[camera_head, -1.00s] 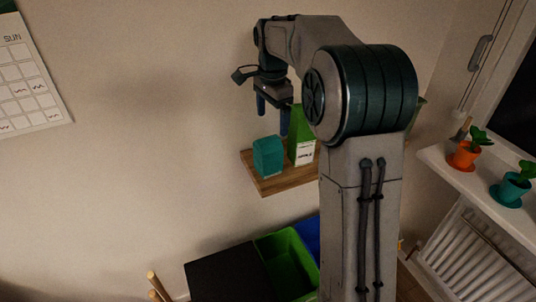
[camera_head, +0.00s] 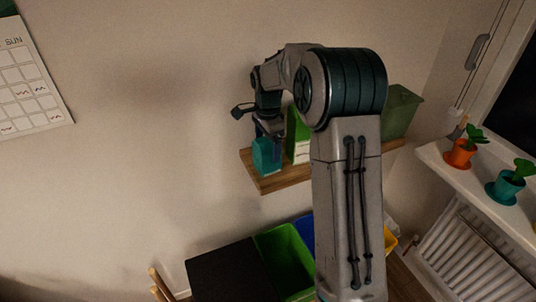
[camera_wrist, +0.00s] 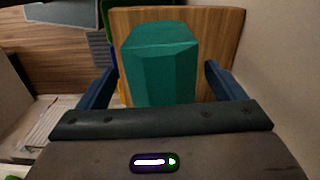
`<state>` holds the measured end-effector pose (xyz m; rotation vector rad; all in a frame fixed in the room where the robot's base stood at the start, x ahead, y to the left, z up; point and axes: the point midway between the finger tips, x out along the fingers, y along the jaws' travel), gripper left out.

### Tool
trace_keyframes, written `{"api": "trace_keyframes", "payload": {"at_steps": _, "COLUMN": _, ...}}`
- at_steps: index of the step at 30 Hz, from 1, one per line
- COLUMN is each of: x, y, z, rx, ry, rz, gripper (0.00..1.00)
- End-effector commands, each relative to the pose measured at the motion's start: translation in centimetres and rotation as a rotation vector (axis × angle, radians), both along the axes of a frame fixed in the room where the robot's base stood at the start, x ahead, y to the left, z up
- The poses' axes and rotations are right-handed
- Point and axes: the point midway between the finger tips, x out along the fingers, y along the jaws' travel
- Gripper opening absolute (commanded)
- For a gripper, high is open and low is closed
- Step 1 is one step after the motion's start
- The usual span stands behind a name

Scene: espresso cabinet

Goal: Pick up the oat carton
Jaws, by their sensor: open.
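A teal carton (camera_head: 266,158) stands on the left end of the wooden shelf. It fills the middle of the wrist view (camera_wrist: 160,75). No lettering shows on it; I take it as the oat carton. My gripper (camera_wrist: 160,70) is open, one dark blue finger on each side of the carton, with gaps visible at both sides in the wrist view. In the head view the gripper is over the carton, pointing down, and partly hides its top. A bright green carton (camera_head: 293,130) with a white label stands just to its right, partly hidden by my arm.
The shelf (camera_head: 284,180) is fixed to the wall. A dark green container (camera_head: 402,112) stands at its right. Below are a black surface (camera_head: 230,272), a green bin (camera_head: 284,262), and blue and yellow bins. Potted plants sit on the window sill at right.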

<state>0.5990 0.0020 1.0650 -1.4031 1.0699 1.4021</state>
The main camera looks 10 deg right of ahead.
Motion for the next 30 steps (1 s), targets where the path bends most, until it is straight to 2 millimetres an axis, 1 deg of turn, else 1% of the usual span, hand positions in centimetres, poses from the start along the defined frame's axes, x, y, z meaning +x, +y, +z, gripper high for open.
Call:
{"api": "trace_keyframes", "payload": {"at_steps": 3, "x": 0.1, "y": 0.2, "z": -1.7, "rx": -0.001, "ry": 0.006, "rz": -0.001, "gripper": 0.89}}
{"api": "trace_keyframes", "payload": {"at_steps": 6, "x": 0.1, "y": 0.2, "z": -2.7, "rx": 0.0, "ry": 0.003, "rz": 0.0, "gripper": 0.89}}
{"api": "trace_keyframes", "payload": {"at_steps": 9, "x": 0.1, "y": 0.2, "z": -3.2, "rx": 0.0, "ry": 0.001, "rz": 0.0, "gripper": 0.89}}
{"api": "trace_keyframes", "payload": {"at_steps": 14, "x": 0.1, "y": 0.2, "z": -3.2, "rx": 0.0, "ry": 0.0, "rz": 0.0, "gripper": 0.89}}
{"api": "trace_keyframes", "payload": {"at_steps": 15, "x": 0.1, "y": 0.2, "z": -3.2, "rx": 0.0, "ry": 0.0, "rz": 0.0, "gripper": 0.84}}
{"api": "trace_keyframes", "payload": {"at_steps": 17, "x": 0.1, "y": 0.2, "z": -3.2, "rx": 0.0, "ry": 0.001, "rz": 0.0, "gripper": 0.67}}
{"api": "trace_keyframes", "payload": {"at_steps": 18, "x": 0.1, "y": 0.2, "z": -3.2, "rx": 0.0, "ry": 0.0, "rz": 0.0, "gripper": 0.56}}
{"api": "trace_keyframes", "payload": {"at_steps": 20, "x": 0.1, "y": 0.2, "z": -3.2, "rx": 0.0, "ry": 0.0, "rz": 0.0, "gripper": 0.4}}
{"api": "trace_keyframes", "payload": {"at_steps": 27, "x": 0.1, "y": 0.2, "z": -3.1, "rx": 0.0, "ry": 0.0, "rz": 0.0, "gripper": 0.4}}
{"api": "trace_keyframes", "payload": {"at_steps": 30, "x": 0.2, "y": 0.2, "z": -2.7, "rx": -0.001, "ry": -0.001, "rz": -0.001, "gripper": 0.4}}
